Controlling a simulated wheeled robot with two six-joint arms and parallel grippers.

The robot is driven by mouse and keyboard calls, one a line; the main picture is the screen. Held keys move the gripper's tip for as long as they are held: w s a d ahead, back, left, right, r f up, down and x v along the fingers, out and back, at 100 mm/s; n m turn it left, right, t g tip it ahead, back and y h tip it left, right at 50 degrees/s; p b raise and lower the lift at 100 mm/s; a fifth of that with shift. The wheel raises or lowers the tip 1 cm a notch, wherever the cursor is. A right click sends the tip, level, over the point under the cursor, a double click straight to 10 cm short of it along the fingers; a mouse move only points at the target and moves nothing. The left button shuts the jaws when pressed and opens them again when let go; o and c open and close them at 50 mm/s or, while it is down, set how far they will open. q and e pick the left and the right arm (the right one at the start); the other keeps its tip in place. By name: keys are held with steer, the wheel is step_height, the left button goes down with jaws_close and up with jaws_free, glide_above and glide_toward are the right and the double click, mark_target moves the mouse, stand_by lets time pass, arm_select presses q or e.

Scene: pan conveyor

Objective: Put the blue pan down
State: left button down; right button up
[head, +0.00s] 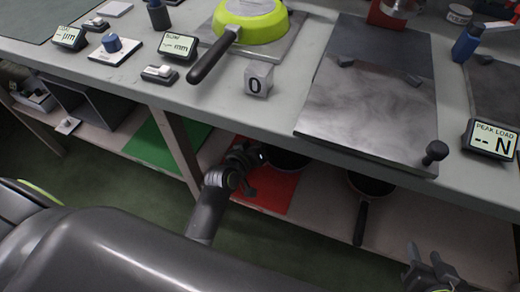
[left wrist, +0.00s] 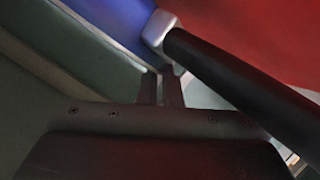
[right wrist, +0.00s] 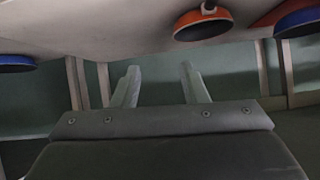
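The blue pan shows in the left wrist view as a blue wall (left wrist: 108,22), with a grey bracket (left wrist: 158,27) and a black handle (left wrist: 225,80) above a red surface. My left gripper (head: 262,156) is under the table, by a dark pan (head: 288,160) at the red mat (head: 278,192). In the left wrist view its fingers (left wrist: 161,80) are close together just beside the handle; whether they grip it is unclear. My right gripper (right wrist: 158,80) is open and empty, low at the right in the head view (head: 432,268).
The table edge (head: 190,97) overhangs the lower shelf (head: 420,222). Another dark pan (head: 372,184) hangs its handle over the shelf's front. A green mat (head: 155,143) lies left of a shelf leg (head: 178,145). A green pan (head: 252,22) is on the tabletop; its handle juts forward.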

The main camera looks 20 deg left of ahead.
arm_select(q)
step_height(320, 180, down, 3)
steer(key=shift+r+b, duration=0.15)
steer(key=shift+b, duration=0.5)
steer(key=c, duration=1.6)
jaws_free()
arm_select(e)
steer(key=w+d+r+t+h, duration=0.1)
steer(key=w+r+t, duration=0.3)
steer(key=r, duration=0.5)
steer(key=t, duration=0.2)
steer(key=shift+w+r+t, duration=0.2)
steer(key=shift+r+t, duration=0.1)
arm_select(q)
steer(key=shift+s, duration=0.1)
arm_select(e)
steer(key=shift+n, duration=0.3)
